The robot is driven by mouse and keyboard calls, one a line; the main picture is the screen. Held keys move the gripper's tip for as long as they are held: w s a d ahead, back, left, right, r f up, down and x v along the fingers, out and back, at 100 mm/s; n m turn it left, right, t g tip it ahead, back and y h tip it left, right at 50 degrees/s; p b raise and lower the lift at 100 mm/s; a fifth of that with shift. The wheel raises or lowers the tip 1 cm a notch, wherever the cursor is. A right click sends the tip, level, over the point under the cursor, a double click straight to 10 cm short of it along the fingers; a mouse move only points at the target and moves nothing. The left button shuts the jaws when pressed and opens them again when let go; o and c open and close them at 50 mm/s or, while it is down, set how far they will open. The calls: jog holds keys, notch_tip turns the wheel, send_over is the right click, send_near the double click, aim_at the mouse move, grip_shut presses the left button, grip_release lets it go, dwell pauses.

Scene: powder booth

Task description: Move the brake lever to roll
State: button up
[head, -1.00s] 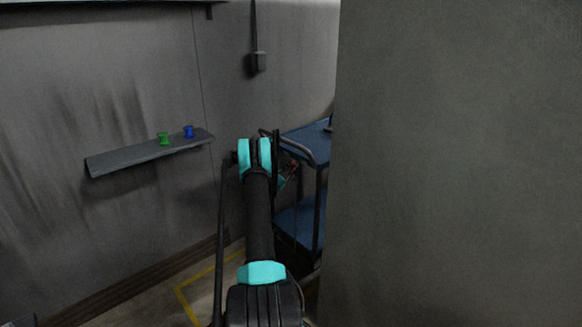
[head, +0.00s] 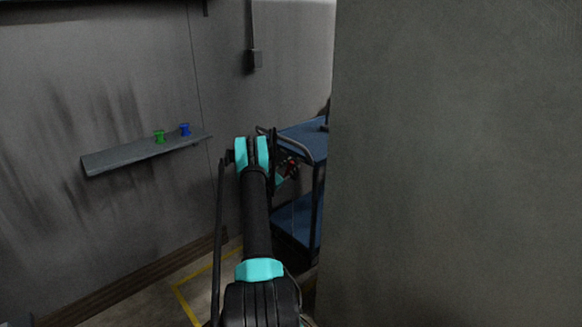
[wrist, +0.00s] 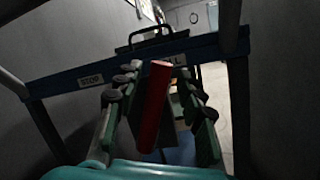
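The red brake lever (wrist: 155,108) stands, leaning slightly, between the two fingers of my gripper (wrist: 162,100) in the wrist view. The fingers are apart with gaps beside the lever, so the gripper looks open around it. Behind it a blue crossbar (wrist: 60,84) carries a STOP label (wrist: 91,79) on the left and a second label (wrist: 180,60), partly hidden by the lever, ending in "LL". In the head view a small red part (head: 291,167) shows beside my gripper, and the blue cart (head: 300,140) is partly hidden by my arm and a grey wall.
A large grey wall or pillar (head: 455,165) fills the right of the head view. A wall shelf (head: 125,157) on the left holds a green cup (head: 159,137) and a blue cup (head: 185,130). Yellow floor tape (head: 197,277) runs below. The cart's handle (wrist: 152,32) rises behind the crossbar.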

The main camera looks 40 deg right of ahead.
jog(key=shift+a, duration=0.1)
jog(key=v, duration=1.2)
jog(key=shift+w, duration=0.1)
